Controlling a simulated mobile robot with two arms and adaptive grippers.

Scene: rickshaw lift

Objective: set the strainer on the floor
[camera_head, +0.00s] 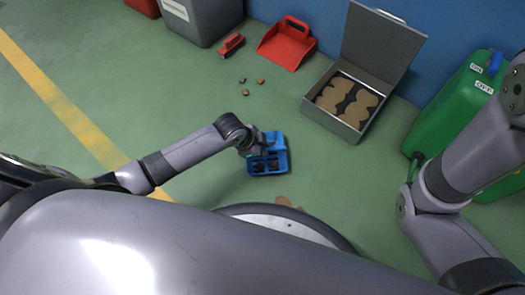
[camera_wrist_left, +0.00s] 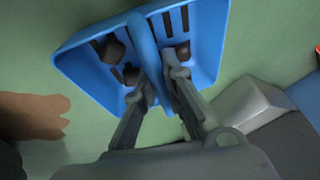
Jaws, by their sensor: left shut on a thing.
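The strainer (camera_head: 281,162) is a blue slotted scoop with several dark lumps in it. It shows large in the left wrist view (camera_wrist_left: 205,50), with slots in its bottom and a blue bar running down its middle. My left gripper (camera_head: 257,145) is shut on this bar; its two fingers (camera_wrist_left: 160,88) lie on either side of it. The green floor (camera_head: 200,105) shows around the strainer; I cannot tell whether the strainer touches it. My right arm comes in from the right, but its gripper is not in the picture.
An open grey metal case (camera_head: 350,131) with brown shapes stands to the right. A red dustpan (camera_head: 286,47), a red brush (camera_head: 231,44) and several small lumps (camera_head: 246,93) lie farther back. A green canister (camera_head: 450,112) stands at right. The floor left of the strainer is clear.

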